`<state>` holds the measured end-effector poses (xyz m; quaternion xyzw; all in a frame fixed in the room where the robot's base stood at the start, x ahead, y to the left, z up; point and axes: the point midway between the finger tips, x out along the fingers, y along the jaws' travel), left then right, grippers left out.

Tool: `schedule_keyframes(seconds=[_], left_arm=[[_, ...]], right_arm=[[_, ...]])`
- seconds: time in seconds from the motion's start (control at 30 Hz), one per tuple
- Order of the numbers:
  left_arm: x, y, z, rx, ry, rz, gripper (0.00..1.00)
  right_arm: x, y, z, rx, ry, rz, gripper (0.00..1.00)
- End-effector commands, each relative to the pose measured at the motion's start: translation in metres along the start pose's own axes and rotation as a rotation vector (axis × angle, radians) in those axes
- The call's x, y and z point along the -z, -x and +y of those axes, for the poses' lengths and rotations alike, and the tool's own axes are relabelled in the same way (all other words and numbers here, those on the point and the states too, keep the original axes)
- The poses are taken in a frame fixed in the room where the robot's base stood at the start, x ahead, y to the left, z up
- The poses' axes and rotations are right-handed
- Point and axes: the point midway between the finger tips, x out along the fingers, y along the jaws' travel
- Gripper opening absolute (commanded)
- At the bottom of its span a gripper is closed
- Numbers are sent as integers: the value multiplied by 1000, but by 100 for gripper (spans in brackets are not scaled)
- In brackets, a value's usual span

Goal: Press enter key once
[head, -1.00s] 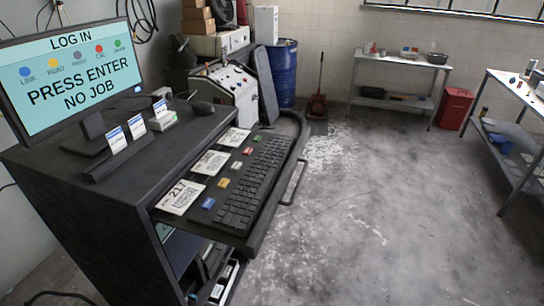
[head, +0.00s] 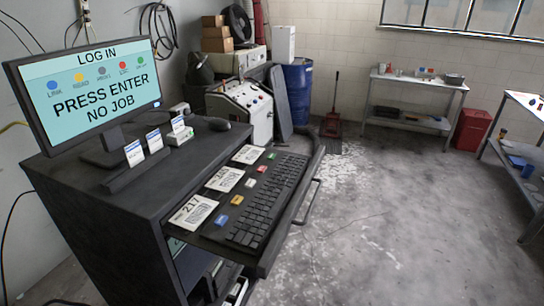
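A black keyboard (head: 268,200) lies on the pulled-out tray (head: 262,268) of a dark cabinet, left of the picture's middle. Its single keys are too small to tell apart, so I cannot pick out the enter key. A monitor (head: 90,90) on the cabinet top reads "LOG IN", "PRESS ENTER" and "NO JOB", with several coloured dots under the heading. Neither of my grippers shows in the head view.
A blue barrel (head: 297,88) and a bench (head: 415,82) stand behind. The floor (head: 380,220) at right is clear.

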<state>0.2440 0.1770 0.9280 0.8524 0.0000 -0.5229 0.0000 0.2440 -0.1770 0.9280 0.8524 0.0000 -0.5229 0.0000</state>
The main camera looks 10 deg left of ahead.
Motion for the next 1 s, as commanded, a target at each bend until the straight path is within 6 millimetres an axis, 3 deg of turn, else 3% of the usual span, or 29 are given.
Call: schedule_keyframes(seconds=[0.03, 0.27, 1.0], left_arm=[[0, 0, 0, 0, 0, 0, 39], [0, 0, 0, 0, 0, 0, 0], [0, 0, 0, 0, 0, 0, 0]], right_arm=[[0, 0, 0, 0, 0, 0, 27], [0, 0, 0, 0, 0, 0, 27], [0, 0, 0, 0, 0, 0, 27]])
